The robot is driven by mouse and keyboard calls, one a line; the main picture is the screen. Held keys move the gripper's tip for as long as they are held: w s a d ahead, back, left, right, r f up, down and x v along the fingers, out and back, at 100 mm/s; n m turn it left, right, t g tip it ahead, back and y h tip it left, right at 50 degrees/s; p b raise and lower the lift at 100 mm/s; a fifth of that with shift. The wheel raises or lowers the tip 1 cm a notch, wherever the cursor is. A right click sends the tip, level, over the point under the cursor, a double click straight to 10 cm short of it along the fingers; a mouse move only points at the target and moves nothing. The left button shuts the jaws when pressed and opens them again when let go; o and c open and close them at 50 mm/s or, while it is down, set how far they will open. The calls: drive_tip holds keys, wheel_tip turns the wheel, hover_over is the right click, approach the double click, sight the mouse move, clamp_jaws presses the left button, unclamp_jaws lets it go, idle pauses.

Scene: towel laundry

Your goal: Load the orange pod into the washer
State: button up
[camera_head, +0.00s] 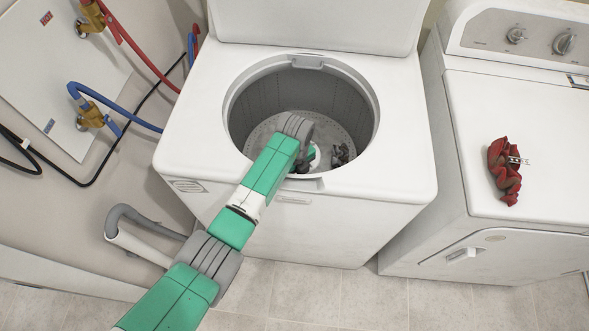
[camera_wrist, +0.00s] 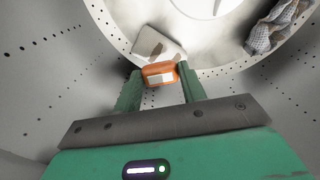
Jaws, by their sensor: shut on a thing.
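The orange pod (camera_wrist: 159,73) sits between the fingertips of my gripper (camera_wrist: 158,84) in the wrist view. My gripper is shut on it, with a green finger on each side. In the head view my arm reaches through the open top of the white washer (camera_head: 400,150) into its drum (camera_head: 262,92). The gripper tips and pod are mostly hidden there behind my wrist. The perforated drum wall (camera_wrist: 60,60) surrounds the gripper in the wrist view. I cannot tell how high the pod is above the drum bottom.
A dark grey cloth (camera_head: 342,153) lies in the drum; a patterned grey cloth (camera_wrist: 276,26) shows in the wrist view. The washer lid (camera_head: 320,22) is up. A red cloth (camera_head: 504,172) lies on the dryer (camera_head: 545,130) at right. Hoses (camera_head: 140,50) run along the left wall.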

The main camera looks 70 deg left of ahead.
drive_tip(key=shift+f, duration=0.25)
drive_tip(key=o, duration=1)
drive_tip(key=shift+o, duration=0.2)
wheel_tip(320, 180, up, 12)
drive_tip(key=p, duration=1.2)
